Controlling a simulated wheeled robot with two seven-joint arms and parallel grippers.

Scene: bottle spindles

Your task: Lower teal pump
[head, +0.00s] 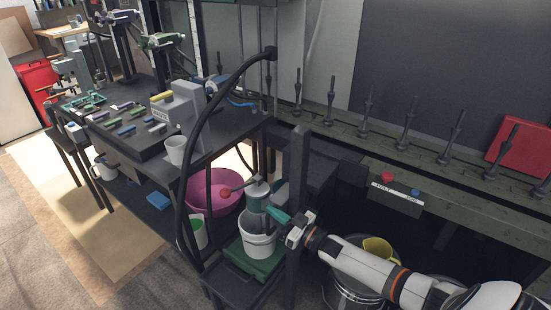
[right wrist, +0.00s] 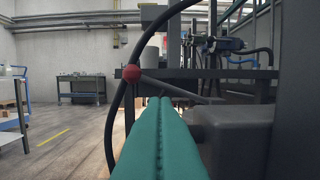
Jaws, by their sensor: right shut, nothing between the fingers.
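The pump (head: 258,188) has a pale grey top and a teal-grey body, and stands over a white bucket (head: 258,244) at the front corner of the workbench. A lever with a red ball (head: 225,192) sticks out to its left. In the right wrist view the red ball (right wrist: 131,73) and its thin lever lie beyond the fingertips. My right gripper (head: 275,213) has teal fingers, shut and empty, just in front of the pump above the bucket. I cannot tell whether the fingers touch the pump. My left gripper is not in view.
The bucket stands on a green base (head: 262,266). A dark post (head: 299,170) rises close to my right gripper. A thick black hose (head: 192,150) arcs down left of the pump. A magenta basin (head: 215,185) sits behind. A rail with upright spindles (head: 406,122) runs right.

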